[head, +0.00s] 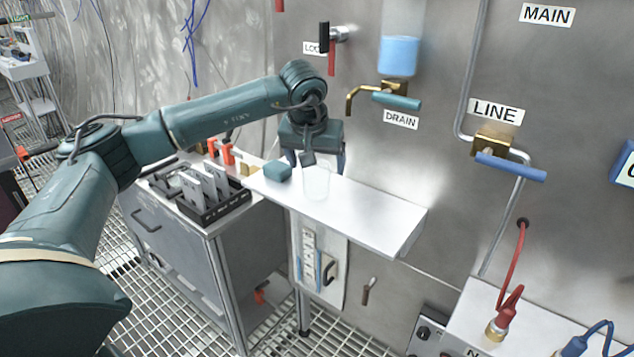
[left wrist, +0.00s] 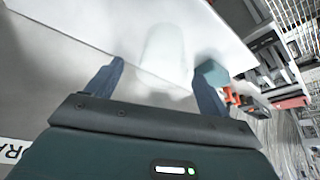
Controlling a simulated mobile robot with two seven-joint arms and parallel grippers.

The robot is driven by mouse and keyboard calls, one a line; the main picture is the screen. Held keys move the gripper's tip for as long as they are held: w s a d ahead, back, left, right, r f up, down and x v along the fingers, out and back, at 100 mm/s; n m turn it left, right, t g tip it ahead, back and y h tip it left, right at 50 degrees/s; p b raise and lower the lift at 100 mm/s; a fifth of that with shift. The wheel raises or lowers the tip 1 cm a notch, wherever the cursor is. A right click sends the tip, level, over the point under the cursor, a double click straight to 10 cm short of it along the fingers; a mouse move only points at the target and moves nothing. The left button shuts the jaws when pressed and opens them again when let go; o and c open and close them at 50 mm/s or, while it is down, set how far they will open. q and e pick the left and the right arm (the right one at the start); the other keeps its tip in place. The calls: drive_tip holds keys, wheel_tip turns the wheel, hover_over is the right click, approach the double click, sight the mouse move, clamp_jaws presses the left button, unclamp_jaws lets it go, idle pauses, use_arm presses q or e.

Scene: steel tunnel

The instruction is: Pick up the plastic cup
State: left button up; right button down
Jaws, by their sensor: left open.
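The plastic cup (head: 317,183) is clear and faint, and stands upright on the white shelf (head: 372,215) on the steel wall. My left gripper (head: 309,160) is open just behind the cup, near its rim in the picture. In the left wrist view the cup (left wrist: 163,48) is ahead of the two spread fingers (left wrist: 160,88), in line with the gap between them. Nothing is held between the fingers. I cannot tell the exact distance from fingers to cup. My right gripper is in neither view.
A small teal block (head: 278,171) lies on the shelf left of the cup. A metal cabinet with a rack of grey plates (head: 207,190) stands to the left. The drain valve (head: 397,101) sticks out above the shelf. The shelf's right part is clear.

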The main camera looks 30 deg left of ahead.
use_arm(q)
drive_tip(key=x, duration=0.5)
drive_tip(key=shift+a+f, duration=0.15)
drive_tip(key=shift+f, duration=0.25)
drive_tip(key=c, duration=1.1)
